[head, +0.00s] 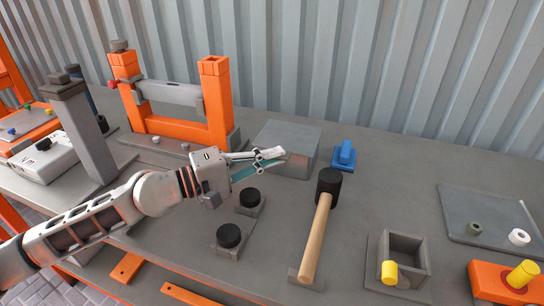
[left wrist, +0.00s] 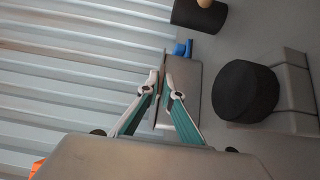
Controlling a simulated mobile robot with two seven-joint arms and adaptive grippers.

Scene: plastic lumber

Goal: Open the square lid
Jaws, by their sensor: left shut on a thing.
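A grey square box (head: 303,165) stands at the back middle of the table, with a flat grey square lid (head: 290,135) on top. The lid appears level. My left gripper (head: 272,156) reaches in from the left to the box's front side. In the left wrist view its fingertips (left wrist: 160,88) are closed on the thin edge of the lid, and the box side (left wrist: 186,82) shows just beyond. In the head view the fingers cover part of the box's near side. My right gripper is in neither view.
A black-headed mallet (head: 318,215) lies right of the gripper. A blue block (head: 344,155) sits right of the box. Two black knobs (head: 250,197) (head: 229,235) on grey bases stand in front. An orange frame (head: 215,100) rises at left, and a corrugated wall (head: 400,60) stands behind.

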